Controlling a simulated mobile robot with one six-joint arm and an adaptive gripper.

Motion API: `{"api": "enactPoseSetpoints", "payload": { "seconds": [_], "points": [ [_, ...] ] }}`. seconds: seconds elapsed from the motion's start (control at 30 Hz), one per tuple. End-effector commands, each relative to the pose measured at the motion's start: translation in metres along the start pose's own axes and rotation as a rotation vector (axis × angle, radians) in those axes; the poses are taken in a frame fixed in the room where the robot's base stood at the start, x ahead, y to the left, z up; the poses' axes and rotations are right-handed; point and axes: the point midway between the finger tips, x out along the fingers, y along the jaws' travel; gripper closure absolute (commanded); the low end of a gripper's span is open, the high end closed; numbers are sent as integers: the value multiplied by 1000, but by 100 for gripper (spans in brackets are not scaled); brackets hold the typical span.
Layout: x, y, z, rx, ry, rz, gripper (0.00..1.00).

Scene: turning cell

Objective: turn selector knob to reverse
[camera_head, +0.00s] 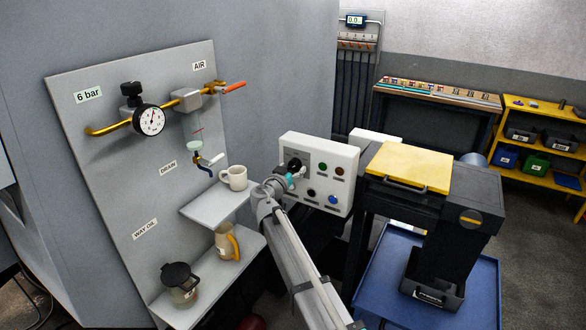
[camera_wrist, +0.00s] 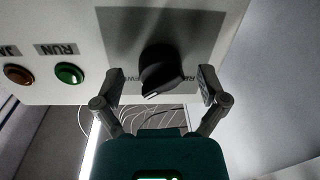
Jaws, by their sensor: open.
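The black selector knob (camera_wrist: 162,70) sits on a grey label plate on the white control box. In the wrist view its white pointer mark is toward the lower left, and the label text behind it is partly hidden. My gripper (camera_wrist: 157,92) is open, with one finger on each side of the knob and visible gaps to it. In the head view my gripper (camera_head: 297,172) is in front of the upper left of the control box (camera_head: 335,160), and the knob (camera_head: 294,164) is partly hidden behind it.
A green RUN button (camera_wrist: 69,73) and an orange button (camera_wrist: 18,74) are beside the knob. A shelf with a white mug (camera_head: 234,178) is left of my arm. A machine with a yellow lid (camera_head: 410,166) stands to the right of the box.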

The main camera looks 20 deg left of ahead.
Motion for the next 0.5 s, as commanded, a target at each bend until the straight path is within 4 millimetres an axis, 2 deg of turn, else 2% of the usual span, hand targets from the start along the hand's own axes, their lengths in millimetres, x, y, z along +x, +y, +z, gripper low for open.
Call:
{"api": "enactPoseSetpoints", "payload": {
  "seconds": [0.4,0.5],
  "points": [
    [4,0,0,0,0,0,8],
    [4,0,0,0,0,0,26]
  ]
}}
